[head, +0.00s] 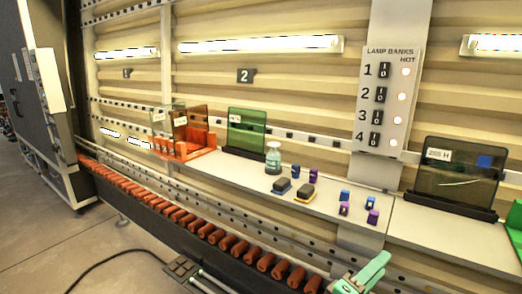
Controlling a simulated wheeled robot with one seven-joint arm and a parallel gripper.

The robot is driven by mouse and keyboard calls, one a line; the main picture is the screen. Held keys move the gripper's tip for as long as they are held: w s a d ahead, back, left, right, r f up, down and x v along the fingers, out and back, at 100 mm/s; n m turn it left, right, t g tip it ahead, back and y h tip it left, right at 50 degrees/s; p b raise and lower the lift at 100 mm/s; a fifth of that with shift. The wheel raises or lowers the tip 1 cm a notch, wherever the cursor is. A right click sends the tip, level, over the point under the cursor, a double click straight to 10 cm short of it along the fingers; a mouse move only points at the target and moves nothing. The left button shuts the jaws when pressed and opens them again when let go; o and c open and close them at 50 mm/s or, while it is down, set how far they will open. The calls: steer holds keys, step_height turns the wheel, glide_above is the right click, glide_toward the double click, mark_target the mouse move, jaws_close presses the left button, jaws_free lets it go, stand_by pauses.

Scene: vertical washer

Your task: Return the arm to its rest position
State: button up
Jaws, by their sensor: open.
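My gripper (364,275) shows as mint-green parts at the bottom edge of the head view, right of centre. It is open, and I see nothing held in it. It is in front of the shelf, near the right end of the row of rust-red rollers (208,232). The rest of my arm is cut off by the frame.
A cable (105,262) lies on the open floor at left.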

steer(key=s+a+f+n+t+y, duration=0.25)
steer(key=s+a+f+y, duration=0.45)
steer(key=f, duration=0.5)
steer(key=s+a+f+n+t+y, duration=0.1)
steer(key=s+a+f+t+y, duration=0.2)
steer(key=s+a+f+y, duration=0.55)
steer(key=s+a+f+m, duration=0.2)
steer(key=s+a+m, duration=0.1)
steer(key=s, duration=0.4)
steer(key=s+a+f+m+g, duration=0.1)
steer(key=s+a+m, duration=0.2)
steer(key=s+a, duration=0.2)
steer(key=s+a+f+m, duration=0.2)
steer(key=s+a+m, duration=0.1)
steer(key=s, duration=0.7)
steer(key=shift+s+a+f+y, duration=0.3)
steer(key=shift+s+a+y, duration=0.05)
steer(key=shift+a, duration=0.45)
